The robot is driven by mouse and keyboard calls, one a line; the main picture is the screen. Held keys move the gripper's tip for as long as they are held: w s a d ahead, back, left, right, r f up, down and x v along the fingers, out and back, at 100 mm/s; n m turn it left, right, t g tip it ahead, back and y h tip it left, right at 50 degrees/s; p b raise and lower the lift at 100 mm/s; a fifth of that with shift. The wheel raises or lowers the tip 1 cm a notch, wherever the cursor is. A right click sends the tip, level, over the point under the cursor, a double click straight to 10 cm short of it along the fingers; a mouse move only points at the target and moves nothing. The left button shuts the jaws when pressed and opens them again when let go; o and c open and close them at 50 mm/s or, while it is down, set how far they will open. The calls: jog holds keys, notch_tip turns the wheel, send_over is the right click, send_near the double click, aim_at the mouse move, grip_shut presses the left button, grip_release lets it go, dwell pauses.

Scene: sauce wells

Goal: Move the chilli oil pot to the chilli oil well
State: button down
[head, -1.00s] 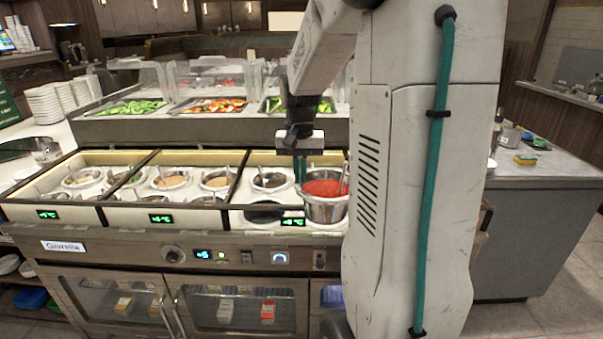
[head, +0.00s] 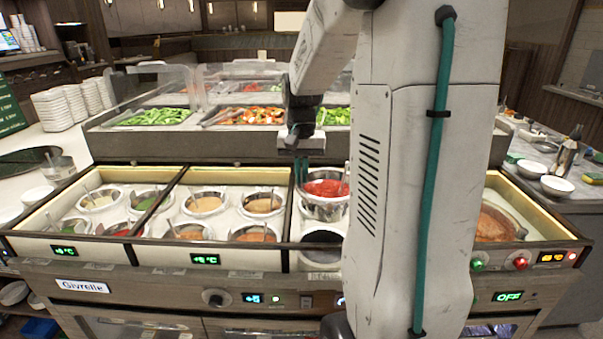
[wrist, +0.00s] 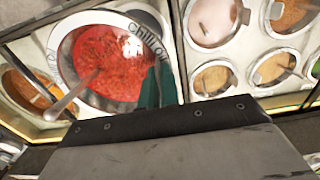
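The chilli oil pot (head: 323,211) is a silver round pot with red contents and a spoon, upright in the head view. In the wrist view the pot (wrist: 110,60) fills the upper left, and its pale rim reads "Chilli oil". My gripper (head: 301,172) is shut on the pot's rim, with teal fingers (wrist: 157,88) at the rim's right side in the wrist view. A dark, empty round well (head: 321,243) lies in front of and below the pot. I cannot read a label on it. The pot hides what is directly beneath it; its height is unclear.
Several sauce pots with spoons (head: 205,204) sit in the counter sections to the left. A raised row of vegetable trays (head: 250,116) with clear guards stands behind. A section with orange-brown contents (head: 495,225) is right of my arm, which hides part of the counter.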

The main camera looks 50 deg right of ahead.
jog(key=shift+w+f, duration=0.15)
jog(key=shift+w, duration=0.2)
jog(key=shift+d+f, duration=0.1)
jog(key=shift+f, duration=0.7)
notch_tip(320, 180, down, 18)
jog(key=shift+r, duration=0.25)
dwell(0.7)
jog(key=shift+f, duration=0.35)
dwell(0.6)
jog(key=c, duration=1.6)
grip_release()
jog(key=shift+s, duration=0.1)
jog(key=shift+o, duration=0.2)
jog(key=shift+c, duration=0.2)
